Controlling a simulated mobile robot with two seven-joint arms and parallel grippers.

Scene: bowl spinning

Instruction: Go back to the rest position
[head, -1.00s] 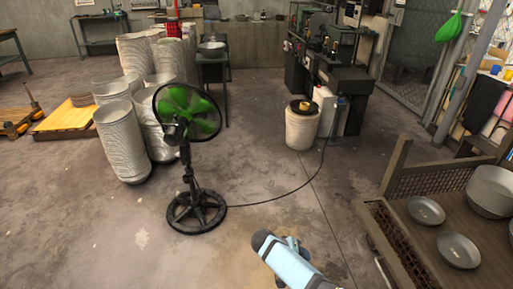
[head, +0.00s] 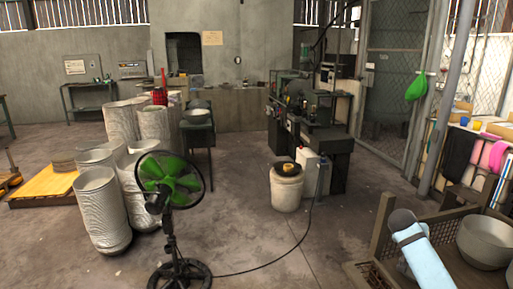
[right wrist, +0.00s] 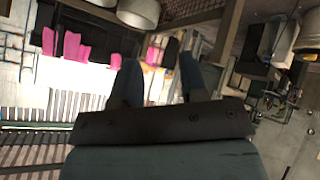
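My right arm (head: 422,258) shows in the head view at the lower right as a light blue link with a dark grey rounded end, in front of the wooden bench. Its gripper cannot be made out there. In the right wrist view my right gripper (right wrist: 158,76) has its two dark fingers apart with nothing between them. My left gripper is in neither view.
A metal bowl stack (head: 485,242) stands on the wooden bench at the right. A green-bladed fan (head: 170,180) stands on the floor at left front, near tall bowl stacks (head: 102,215). A white bucket (head: 287,190) stands mid-floor. Open floor lies between.

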